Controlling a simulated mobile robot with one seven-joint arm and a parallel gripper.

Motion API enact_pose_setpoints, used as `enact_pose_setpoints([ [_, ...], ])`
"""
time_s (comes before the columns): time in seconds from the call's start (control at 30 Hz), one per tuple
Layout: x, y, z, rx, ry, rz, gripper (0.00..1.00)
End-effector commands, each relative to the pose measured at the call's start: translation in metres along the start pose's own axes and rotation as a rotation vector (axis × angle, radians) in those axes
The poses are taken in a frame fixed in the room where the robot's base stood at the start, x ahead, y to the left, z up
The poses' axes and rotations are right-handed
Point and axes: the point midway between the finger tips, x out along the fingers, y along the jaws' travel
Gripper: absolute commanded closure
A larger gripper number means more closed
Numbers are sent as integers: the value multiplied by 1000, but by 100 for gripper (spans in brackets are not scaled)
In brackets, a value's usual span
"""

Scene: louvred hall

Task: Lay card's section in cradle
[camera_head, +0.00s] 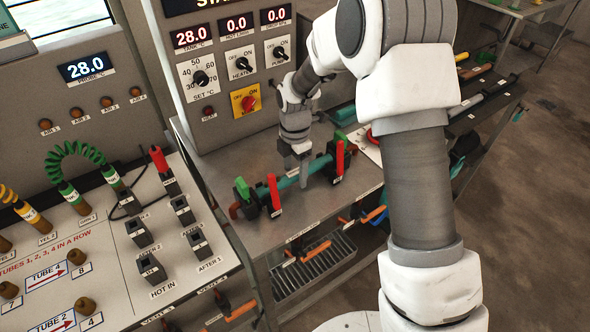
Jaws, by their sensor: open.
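A teal tube section (290,183) lies across the grey bench top, between two dark supports that look like the cradle. The left support (249,205) has green and red upright levers, and the right support (337,165) has a red one. My gripper (302,168) points down over the middle of the tube section. It is open, with its fingertips close to the tube; I cannot tell whether they touch it. The fingers partly hide the tube there. A white card (366,146) lies on the bench to the right, partly hidden by my arm.
A control panel (235,65) with dials stands behind the bench. A board (70,235) with plugs, hoses and black sockets is on the left. A rack (310,265) with orange-handled pieces hangs below the bench front. More tools lie on a shelf (485,95) at the right.

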Motion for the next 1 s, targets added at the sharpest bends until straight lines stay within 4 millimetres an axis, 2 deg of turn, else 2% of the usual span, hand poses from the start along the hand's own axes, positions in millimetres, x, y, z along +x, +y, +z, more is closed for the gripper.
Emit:
enact_pose_setpoints([
  [0.17, -7, 0, 0, 0, 0, 0, 27],
  [0.7, -69, 0, 0, 0, 0, 0, 27],
  [1.0, -70, 0, 0, 0, 0, -1, 27],
])
